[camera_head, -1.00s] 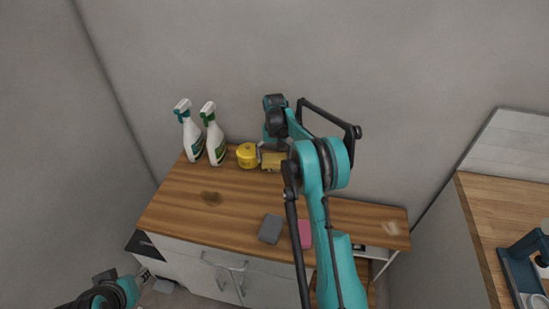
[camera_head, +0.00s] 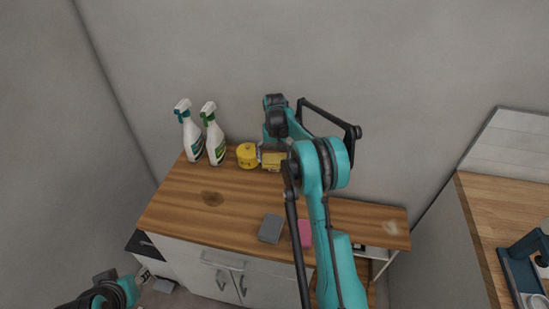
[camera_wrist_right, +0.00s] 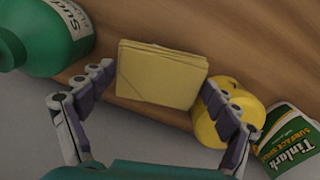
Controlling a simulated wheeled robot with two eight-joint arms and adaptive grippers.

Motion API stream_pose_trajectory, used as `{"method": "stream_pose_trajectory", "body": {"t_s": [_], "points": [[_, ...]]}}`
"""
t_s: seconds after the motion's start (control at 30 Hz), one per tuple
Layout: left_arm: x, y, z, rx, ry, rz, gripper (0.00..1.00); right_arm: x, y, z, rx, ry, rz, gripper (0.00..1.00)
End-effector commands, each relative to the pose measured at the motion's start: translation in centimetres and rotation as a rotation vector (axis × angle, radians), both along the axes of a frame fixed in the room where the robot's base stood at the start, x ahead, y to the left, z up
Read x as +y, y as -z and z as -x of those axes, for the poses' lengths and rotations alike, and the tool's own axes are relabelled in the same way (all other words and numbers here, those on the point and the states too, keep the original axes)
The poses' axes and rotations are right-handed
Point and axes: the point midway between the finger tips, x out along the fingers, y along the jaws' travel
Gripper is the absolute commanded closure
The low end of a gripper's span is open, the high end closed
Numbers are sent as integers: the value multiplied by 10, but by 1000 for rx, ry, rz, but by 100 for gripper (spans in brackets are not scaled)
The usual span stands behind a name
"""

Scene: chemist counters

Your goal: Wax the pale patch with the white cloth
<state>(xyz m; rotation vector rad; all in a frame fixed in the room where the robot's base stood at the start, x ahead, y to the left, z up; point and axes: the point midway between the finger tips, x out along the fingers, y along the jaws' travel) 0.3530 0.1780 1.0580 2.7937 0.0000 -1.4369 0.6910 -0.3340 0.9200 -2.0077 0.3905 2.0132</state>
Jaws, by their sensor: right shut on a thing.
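A pale patch (camera_head: 392,228) lies on the right end of the wooden counter. I see no white cloth; a folded yellow cloth (camera_head: 273,162) stands at the back, and it also shows in the right wrist view (camera_wrist_right: 160,78). My right gripper (camera_wrist_right: 158,82) is shut on this yellow cloth, one finger at each side. In the head view its arm hides much of the gripper. A round yellow tin (camera_head: 247,155) is just left of the cloth; the right wrist view shows it behind a finger (camera_wrist_right: 222,118). My left gripper (camera_head: 147,274) hangs low at the left, its fingers too small to judge.
Two spray bottles (camera_head: 191,132) (camera_head: 214,137) stand at the back left. A dark patch (camera_head: 212,198) marks the counter (camera_head: 170,215). A grey sponge (camera_head: 271,229) and a pink one (camera_head: 305,234) lie near the front edge. A second counter (camera_head: 500,215) is at the right.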

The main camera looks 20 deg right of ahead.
Motion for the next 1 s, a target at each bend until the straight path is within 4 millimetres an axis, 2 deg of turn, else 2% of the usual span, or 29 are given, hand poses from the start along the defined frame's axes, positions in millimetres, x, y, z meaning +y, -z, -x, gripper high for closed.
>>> {"method": "stream_pose_trajectory", "body": {"t_s": [0.73,1.0], "points": [[0,-39,0,0,0,0,60,0,-64,0,-1,0,0,48],[0,-41,0,0,0,0,60,0,-69,0,-1,0,0,48]]}}
